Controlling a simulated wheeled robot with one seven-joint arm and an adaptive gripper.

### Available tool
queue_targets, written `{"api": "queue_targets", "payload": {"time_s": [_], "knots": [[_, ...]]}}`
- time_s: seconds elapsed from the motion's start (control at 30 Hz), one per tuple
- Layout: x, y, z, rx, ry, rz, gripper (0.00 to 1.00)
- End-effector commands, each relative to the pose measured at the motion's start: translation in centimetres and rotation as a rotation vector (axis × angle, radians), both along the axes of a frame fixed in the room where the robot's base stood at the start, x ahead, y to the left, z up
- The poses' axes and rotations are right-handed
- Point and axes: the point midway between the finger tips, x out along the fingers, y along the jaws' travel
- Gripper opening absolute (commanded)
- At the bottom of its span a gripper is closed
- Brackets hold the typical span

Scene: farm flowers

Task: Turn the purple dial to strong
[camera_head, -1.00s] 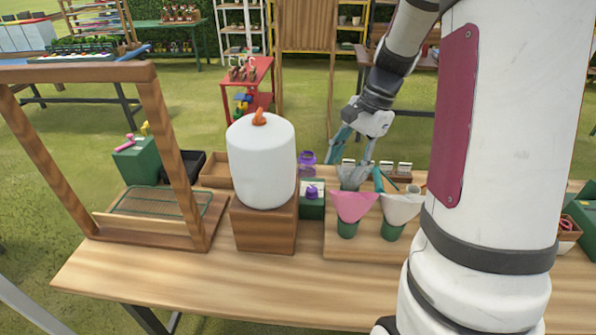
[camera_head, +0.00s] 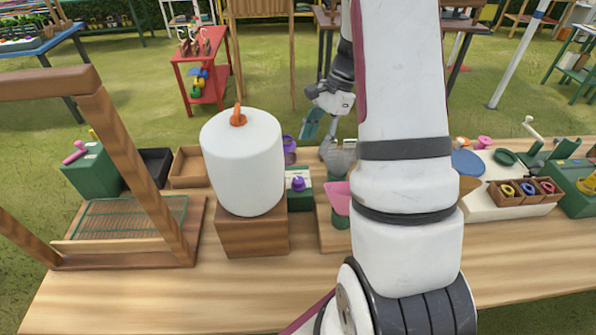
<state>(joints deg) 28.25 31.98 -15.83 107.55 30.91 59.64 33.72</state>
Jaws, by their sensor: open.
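The purple dial (camera_head: 298,184) sits on a small dark green box (camera_head: 303,199) with a pale label plate. The box stands just right of the wooden block under the white tank (camera_head: 243,165). Any markings on the plate are too small to read. My gripper (camera_head: 321,136) is open and hangs above the back of the table, behind and to the right of the dial, apart from it. My arm hides part of the gripper's surroundings. A purple jar (camera_head: 289,150) stands behind the dial box.
A pink cone (camera_head: 338,198) in a green cup stands right of the dial box, partly behind my arm. A wooden frame (camera_head: 130,150) rises at the left. Spools in a wooden tray (camera_head: 525,192) lie at the right. The table's front strip (camera_head: 170,300) is clear.

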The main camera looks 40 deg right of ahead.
Motion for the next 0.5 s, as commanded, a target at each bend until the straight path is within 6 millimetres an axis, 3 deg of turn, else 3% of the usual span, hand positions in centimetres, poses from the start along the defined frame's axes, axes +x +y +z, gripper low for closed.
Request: {"api": "queue_targets", "payload": {"time_s": [0.5], "knots": [[0.3, 3.8, -8.9, 0.002, 0.004, 0.001, 0.47]]}}
